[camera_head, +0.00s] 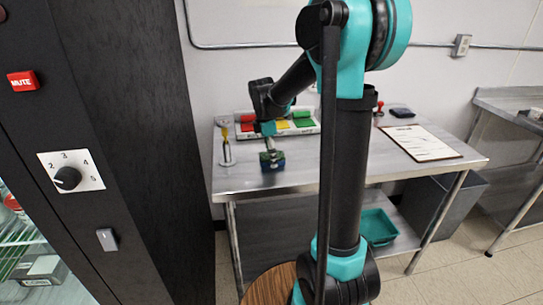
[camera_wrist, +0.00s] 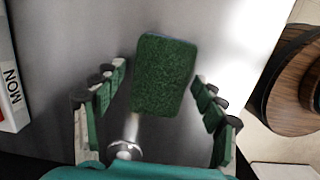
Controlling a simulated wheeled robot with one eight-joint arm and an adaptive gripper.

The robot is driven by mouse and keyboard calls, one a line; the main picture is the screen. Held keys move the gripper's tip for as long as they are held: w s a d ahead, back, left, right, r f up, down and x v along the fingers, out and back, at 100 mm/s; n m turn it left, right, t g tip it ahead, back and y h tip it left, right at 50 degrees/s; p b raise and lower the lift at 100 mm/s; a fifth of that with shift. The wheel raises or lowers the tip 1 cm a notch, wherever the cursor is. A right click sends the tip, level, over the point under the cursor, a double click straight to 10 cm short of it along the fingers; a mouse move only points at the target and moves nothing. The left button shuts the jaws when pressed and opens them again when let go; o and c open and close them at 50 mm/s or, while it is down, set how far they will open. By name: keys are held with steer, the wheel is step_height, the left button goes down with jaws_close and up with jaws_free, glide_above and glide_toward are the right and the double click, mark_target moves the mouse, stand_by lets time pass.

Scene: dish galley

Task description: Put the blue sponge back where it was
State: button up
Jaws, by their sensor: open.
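The blue sponge (camera_head: 272,160) rests on the steel table, with a dark green face up and blue on its side in the head view. In the wrist view only the green face of the sponge (camera_wrist: 163,75) shows clearly, between and slightly beyond my fingers. My gripper (camera_wrist: 159,78) is open, with a visible gap between the sponge and each finger. In the head view my gripper (camera_head: 268,143) points down directly above the sponge. A shiny metal rod with a round end (camera_wrist: 125,148) shows just below the sponge in the wrist view; I cannot tell what it belongs to.
A dark cabinet (camera_head: 130,150) stands left.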

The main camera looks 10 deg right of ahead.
mark_target(267, 156)
step_height(267, 156, up, 12)
steer(key=a, duration=0.1)
steer(key=shift+a, duration=0.25)
steer(key=shift+r, duration=0.1)
stand_by(0.4)
